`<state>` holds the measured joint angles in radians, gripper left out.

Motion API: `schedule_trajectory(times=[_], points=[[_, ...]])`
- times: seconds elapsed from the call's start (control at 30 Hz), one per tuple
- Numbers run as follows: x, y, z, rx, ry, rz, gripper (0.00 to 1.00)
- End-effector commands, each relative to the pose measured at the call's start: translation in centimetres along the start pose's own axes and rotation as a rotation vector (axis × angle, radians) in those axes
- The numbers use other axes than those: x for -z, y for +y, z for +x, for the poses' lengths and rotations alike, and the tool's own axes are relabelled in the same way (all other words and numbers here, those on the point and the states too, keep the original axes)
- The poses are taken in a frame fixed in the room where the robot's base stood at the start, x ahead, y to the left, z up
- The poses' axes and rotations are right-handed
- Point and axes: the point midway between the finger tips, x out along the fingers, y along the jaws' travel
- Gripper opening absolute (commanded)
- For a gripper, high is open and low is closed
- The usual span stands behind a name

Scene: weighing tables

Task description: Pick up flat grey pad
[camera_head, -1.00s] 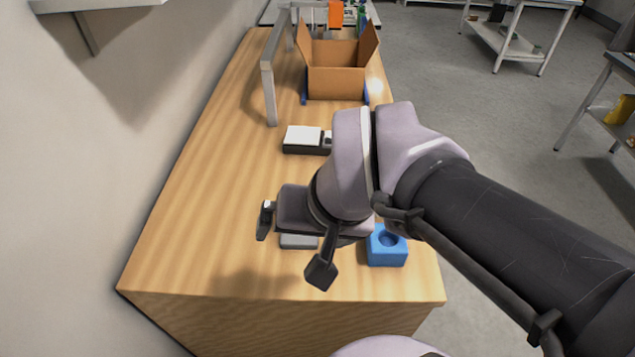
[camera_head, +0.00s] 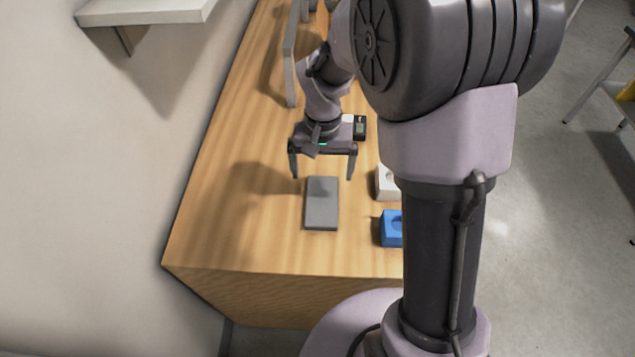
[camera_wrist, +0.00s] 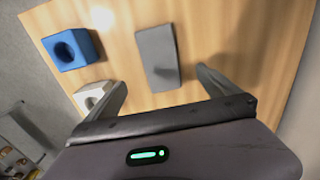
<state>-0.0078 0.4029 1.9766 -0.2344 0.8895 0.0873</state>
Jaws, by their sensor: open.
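The flat grey pad (camera_head: 322,204) lies on the wooden table near its front end. It also shows in the wrist view (camera_wrist: 158,57), ahead of the fingers. My gripper (camera_head: 322,176) is open and empty, above the table just behind the pad, with its fingers spread wider than the pad. In the wrist view my gripper's fingertips (camera_wrist: 160,78) stand to either side of the pad's near end, not closed on it.
A blue block with a round hole (camera_head: 391,228) and a white block (camera_head: 386,184) stand right of the pad. A small scale (camera_head: 359,127) is behind my gripper, partly hidden. A grey frame (camera_head: 291,70) stands farther back. The table left of the pad is clear.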

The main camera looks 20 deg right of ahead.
Motion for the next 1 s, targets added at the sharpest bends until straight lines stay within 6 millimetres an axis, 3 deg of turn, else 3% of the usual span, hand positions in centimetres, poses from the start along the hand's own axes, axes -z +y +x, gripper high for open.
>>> schedule_trajectory(times=[0.03,0.2,0.43,0.63,0.83,0.87,1.0], points=[[0.0,0.0,2.3,-0.001,-0.003,0.000,1.00],[0.0,0.0,6.3,0.000,-0.002,0.000,1.00],[0.2,0.1,8.5,0.000,0.000,0.002,1.00],[0.7,0.2,12.4,0.000,0.000,0.002,1.00],[0.7,0.2,12.5,0.001,0.001,0.001,1.00],[0.7,0.2,12.5,0.001,0.001,0.001,0.98],[0.7,0.2,12.5,0.001,0.001,0.001,0.71]])
